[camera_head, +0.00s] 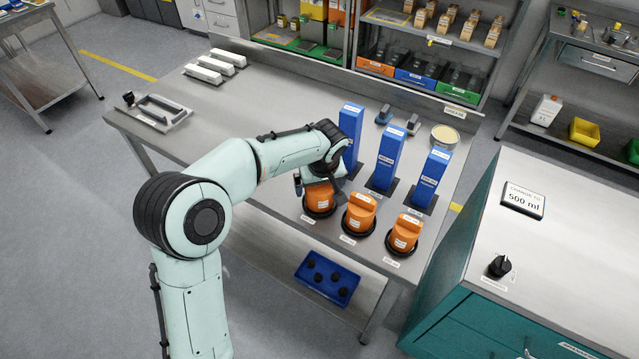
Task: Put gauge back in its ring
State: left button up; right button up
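Three orange pieces with white labels, which look like the gauges, stand along the near edge of the steel table, each at a black ring: a left one (319,199), a middle one (359,214) and a right one (403,234). The middle and right ones look seated upright. My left gripper (316,184) is right above the left orange piece and hides its top. I cannot tell whether its fingers touch or hold that piece, or whether the piece is fully down in its ring. My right gripper is out of view.
Three tall blue boxes stand close behind the rings: left (350,135), middle (387,158), right (430,178). A round tin (444,137) is behind them. A blue tray (327,278) sits below the table edge. A teal cabinet (520,260) with a "500 ml" sign (523,200) stands right.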

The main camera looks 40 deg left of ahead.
pick_arm(q)
jog(key=shift+r, duration=0.2)
jog(key=p+v, duration=0.1)
jog(key=v, duration=1.1)
jog(key=shift+f, duration=0.1)
